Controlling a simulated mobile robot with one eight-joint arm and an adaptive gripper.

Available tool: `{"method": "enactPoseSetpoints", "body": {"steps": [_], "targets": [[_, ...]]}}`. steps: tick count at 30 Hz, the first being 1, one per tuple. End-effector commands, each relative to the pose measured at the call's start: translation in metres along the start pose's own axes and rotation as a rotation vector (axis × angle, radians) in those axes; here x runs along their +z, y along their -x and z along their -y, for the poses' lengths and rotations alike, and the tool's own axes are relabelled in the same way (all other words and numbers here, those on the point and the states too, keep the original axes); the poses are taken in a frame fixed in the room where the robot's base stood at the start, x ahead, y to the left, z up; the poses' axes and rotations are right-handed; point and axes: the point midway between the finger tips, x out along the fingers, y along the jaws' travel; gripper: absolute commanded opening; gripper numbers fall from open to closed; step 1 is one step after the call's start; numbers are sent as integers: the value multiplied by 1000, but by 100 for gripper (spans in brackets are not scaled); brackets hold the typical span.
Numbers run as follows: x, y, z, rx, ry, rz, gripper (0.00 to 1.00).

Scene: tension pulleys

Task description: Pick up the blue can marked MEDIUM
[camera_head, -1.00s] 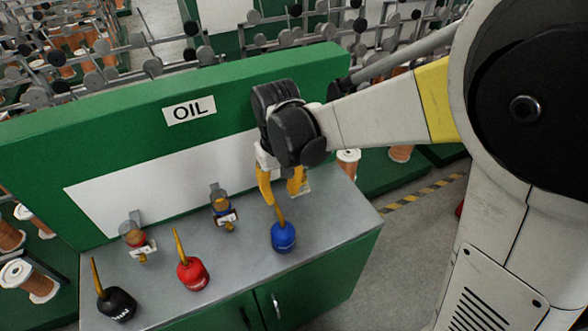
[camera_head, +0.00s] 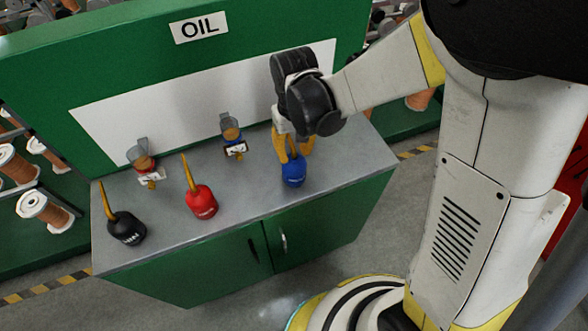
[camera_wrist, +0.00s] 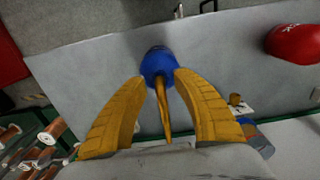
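The blue can (camera_head: 293,173) stands upright on the grey counter (camera_head: 262,190), at the right of the row of cans, with its yellow spout pointing up. In the wrist view the blue can (camera_wrist: 158,62) lies just beyond the fingertips, and its spout runs back between the fingers. My gripper (camera_head: 293,158) is right above and behind the can, pointing down. Its yellow fingers are apart in the wrist view (camera_wrist: 160,78), one on each side of the spout. I cannot tell whether a fingertip touches the can. The marking on the can is too small to read.
A red can (camera_head: 201,202) and a black can (camera_head: 127,228) stand to the left on the counter. Two small dispensers (camera_head: 144,165) (camera_head: 232,140) are fixed near the white back panel (camera_head: 200,95). The green cabinet (camera_head: 220,265) is below.

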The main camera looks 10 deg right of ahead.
Motion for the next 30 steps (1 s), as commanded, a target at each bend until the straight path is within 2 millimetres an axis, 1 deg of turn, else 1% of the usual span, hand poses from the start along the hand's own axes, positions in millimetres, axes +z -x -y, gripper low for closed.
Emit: {"method": "enactPoseSetpoints", "body": {"steps": [1, 2, 3, 4, 14, 17, 20, 23, 26, 30], "targets": [[0, 0, 0, 0, 0, 0, 30], [0, 0, 0, 0, 0, 0, 21], [0, 1, 0, 0, 0, 0, 9], [0, 1, 0, 0, 0, 0, 0], [0, 1, 0, 0, 0, 0, 0], [0, 4, 0, 0, 0, 0, 0], [0, 12, 0, 0, 0, 0, 0], [0, 26, 0, 0, 0, 0, 0], [0, 47, 0, 0, 0, 0, 0], [28, 65, -18, 0, -4, 0, 0]]}}
